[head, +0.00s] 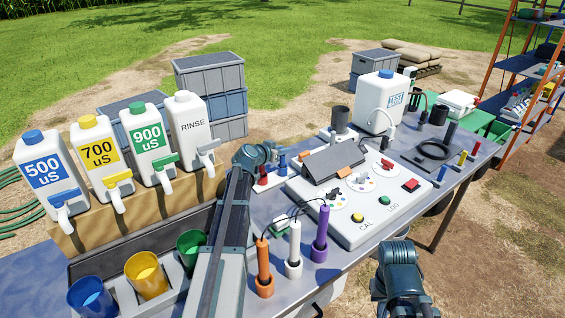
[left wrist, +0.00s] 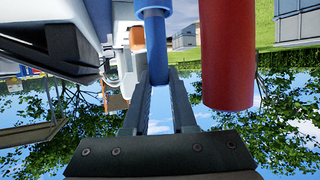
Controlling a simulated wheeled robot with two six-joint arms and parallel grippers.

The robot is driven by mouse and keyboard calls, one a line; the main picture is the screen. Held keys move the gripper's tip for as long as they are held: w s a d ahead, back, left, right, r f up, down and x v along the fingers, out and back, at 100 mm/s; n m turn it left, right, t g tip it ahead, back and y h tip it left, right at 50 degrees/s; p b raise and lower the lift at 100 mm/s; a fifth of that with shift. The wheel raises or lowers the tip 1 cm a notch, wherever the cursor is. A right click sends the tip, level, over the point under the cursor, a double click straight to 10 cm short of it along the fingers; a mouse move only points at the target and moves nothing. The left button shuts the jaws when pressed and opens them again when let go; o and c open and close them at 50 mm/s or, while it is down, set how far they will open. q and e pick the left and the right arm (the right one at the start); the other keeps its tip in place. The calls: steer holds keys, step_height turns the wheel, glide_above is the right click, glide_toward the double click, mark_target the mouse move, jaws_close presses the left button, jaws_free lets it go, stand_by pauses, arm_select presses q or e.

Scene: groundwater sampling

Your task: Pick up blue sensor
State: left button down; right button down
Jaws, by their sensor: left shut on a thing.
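The blue sensor (left wrist: 156,48) is a slim blue cylinder, upside down with the rest of the left wrist view. My left gripper (left wrist: 161,76) has a finger on each side of it and is shut on it. In the head view the blue sensor (head: 283,162) stands upright at the table's back edge, beside my left wrist. My left gripper's fingertips are small and partly hidden there by my own wrist. My right arm shows at the bottom right of the head view, but its gripper does not show.
A red cylinder (left wrist: 227,55) stands close beside the blue sensor. Orange (head: 264,268), white (head: 294,243) and purple (head: 320,235) probes stand in front of the white control panel (head: 345,232). Labelled jugs and coloured cups are at the left.

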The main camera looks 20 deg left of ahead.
arm_select(q)
steer(key=shift+r, duration=0.2)
stand_by(0.4)
step_height(320, 180, up, 2)
steer(key=shift+r+p, duration=0.1)
steer(key=shift+p, duration=1.15)
steer(key=shift+r+p, duration=0.85)
steer(key=shift+p, duration=0.05)
steer(key=s+d, duration=0.4)
steer(key=s, duration=1.1)
steer(key=shift+s+r+p, duration=0.3)
steer(key=shift+r+p, duration=0.05)
steer(key=shift+p, duration=0.05)
